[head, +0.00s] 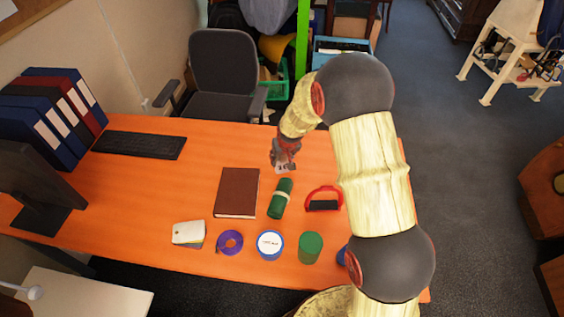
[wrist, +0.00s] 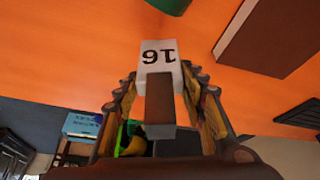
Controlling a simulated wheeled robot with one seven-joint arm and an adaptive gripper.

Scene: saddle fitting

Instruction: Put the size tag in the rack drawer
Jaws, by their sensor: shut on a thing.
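The size tag is a small white piece with a dark "16" on its face. It shows in the wrist view (wrist: 158,56), with a brown-grey part running back between my fingers. My gripper (wrist: 160,92) is shut on the tag. In the head view my gripper (head: 284,155) points down over the back middle of the orange desk (head: 210,150), with the tag (head: 283,168) small below its fingers. I cannot tell its exact height above the desk. I cannot make out a rack drawer in either view.
A brown book (head: 237,192), green roll (head: 281,198), red-handled tool (head: 323,198), purple tape roll (head: 229,243), blue-rimmed tin (head: 270,245) and green cylinder (head: 310,247) lie in front. Binders (head: 60,110) and a keyboard (head: 138,145) are left. An office chair (head: 222,75) stands behind.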

